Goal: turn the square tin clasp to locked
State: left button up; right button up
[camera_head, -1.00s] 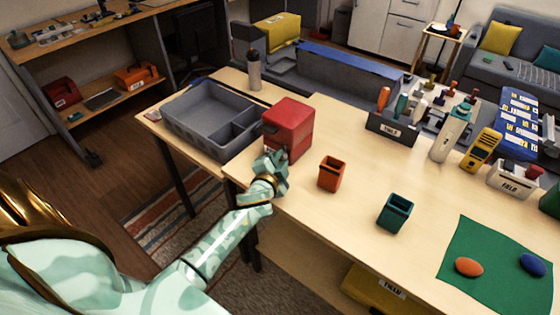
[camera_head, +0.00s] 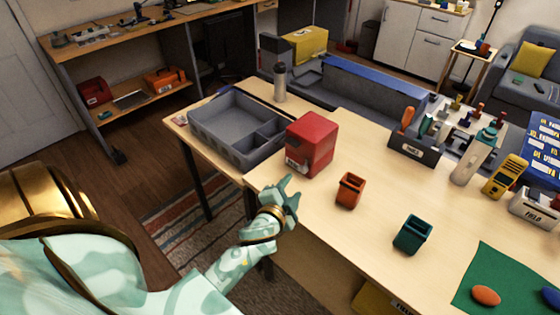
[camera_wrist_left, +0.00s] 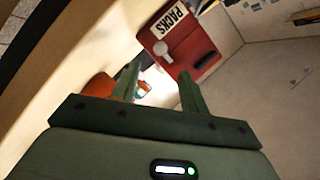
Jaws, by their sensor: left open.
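The square tin (camera_head: 312,143) is a red box standing on the wooden table near its left front edge. In the left wrist view the red tin (camera_wrist_left: 184,68) shows a white "PACKS" label, a pale round-ended clasp (camera_wrist_left: 162,48) and a dark bar beside the clasp. Whether the clasp sits at locked I cannot tell. My left gripper (camera_head: 285,186) is open and empty, just in front of the tin and apart from it. In the left wrist view my left gripper (camera_wrist_left: 159,76) has its two fingers spread, pointing toward the tin's face. My right gripper is out of view.
A grey divided tray (camera_head: 235,125) stands left of the tin, with a bottle (camera_head: 280,82) behind it. An orange cup (camera_head: 349,190) and a teal cup (camera_head: 412,235) stand to the right. A tool holder (camera_head: 415,150) is farther right. The table between is clear.

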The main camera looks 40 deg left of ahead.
pick_arm(q)
jog(key=v, duration=0.8)
